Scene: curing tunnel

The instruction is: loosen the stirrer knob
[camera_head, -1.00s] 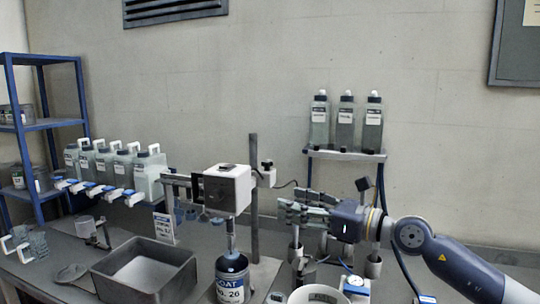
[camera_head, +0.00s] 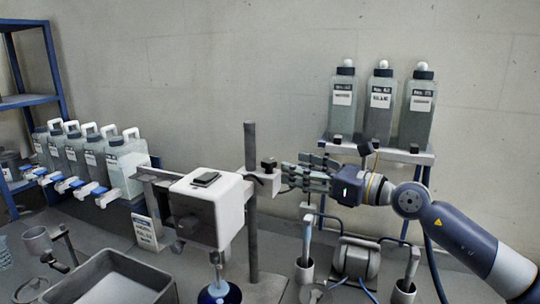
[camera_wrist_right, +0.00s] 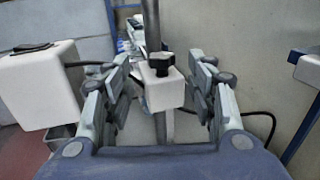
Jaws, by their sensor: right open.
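The stirrer is a white box-shaped head (camera_head: 210,208) clamped to a dark upright post (camera_head: 251,190). The stirrer knob (camera_head: 268,163) is black and sits on a small pale clamp block at the post, right of the head. In the right wrist view the knob (camera_wrist_right: 161,62) stands on the block, between my open fingers and beyond their bases. My right gripper (camera_head: 288,174) is open and empty, reaching in from the right with its fingertips close to the knob. I cannot tell whether they touch it. My left gripper is not in view.
A shelf (camera_head: 377,151) with three bottles stands behind my right arm. Several jugs with blue taps (camera_head: 95,160) line the left. A grey bin (camera_head: 115,270) is at the front left. A cable (camera_wrist_right: 262,116) runs near the right fingers.

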